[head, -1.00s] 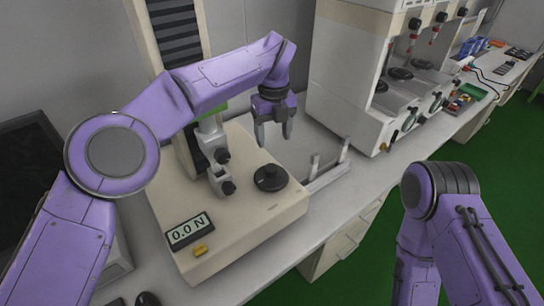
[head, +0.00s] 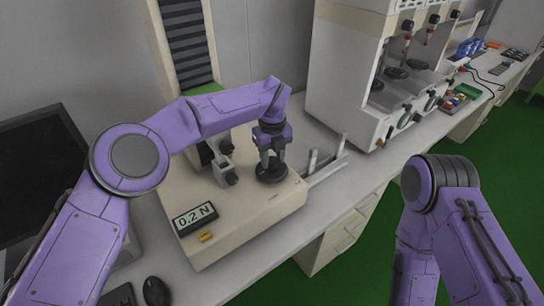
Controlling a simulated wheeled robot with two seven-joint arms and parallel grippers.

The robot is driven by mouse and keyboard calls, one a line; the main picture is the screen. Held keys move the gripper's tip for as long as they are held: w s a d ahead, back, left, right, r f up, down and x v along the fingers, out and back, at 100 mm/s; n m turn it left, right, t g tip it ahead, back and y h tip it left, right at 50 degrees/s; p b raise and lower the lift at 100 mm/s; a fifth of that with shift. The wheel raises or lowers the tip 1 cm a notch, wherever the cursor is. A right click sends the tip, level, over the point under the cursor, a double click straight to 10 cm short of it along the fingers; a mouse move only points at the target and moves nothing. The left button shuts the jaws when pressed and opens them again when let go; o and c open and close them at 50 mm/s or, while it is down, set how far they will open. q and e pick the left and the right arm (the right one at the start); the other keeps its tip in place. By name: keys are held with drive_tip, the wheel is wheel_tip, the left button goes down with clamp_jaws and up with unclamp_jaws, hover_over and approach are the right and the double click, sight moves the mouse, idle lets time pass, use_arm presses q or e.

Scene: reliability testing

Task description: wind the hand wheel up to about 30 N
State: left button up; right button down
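The hand wheel (head: 271,175) is a dark round disc on top of the cream tester base (head: 225,225). My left gripper (head: 271,163) points down over it, its fingers close together at the wheel's middle and seemingly shut on its raised knob. The contact itself is small and partly hidden. The display (head: 195,219) on the front of the base reads 0.2 N. Dark clamps (head: 229,163) stand one above the other left of the wheel. My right arm is at the right, but its gripper is out of view.
An orange-yellow button (head: 206,237) sits below the display. A low metal rack (head: 325,165) stands right of the base. A tall white machine (head: 345,75) is behind it. A monitor (head: 45,175) and a mouse (head: 156,291) are at the left. The bench front is clear right of the base.

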sight(272, 159)
use_arm(q)
drive_tip(key=shift+a+m, duration=0.1)
drive_tip(key=shift+m, duration=0.2)
drive_tip(key=shift+m+p, duration=0.55)
drive_tip(key=shift+m, duration=0.25)
drive_tip(key=shift+m+p, duration=0.6)
drive_tip(key=shift+m, duration=1.2)
drive_tip(key=o, duration=1)
drive_tip(key=shift+w, duration=0.1)
drive_tip(key=shift+o, duration=0.3)
drive_tip(key=shift+w+f, duration=0.15)
drive_tip(key=shift+f, duration=0.05)
wheel_tip(272, 159, up, 11)
drive_tip(key=b, duration=0.1)
drive_tip(key=shift+f, duration=0.2)
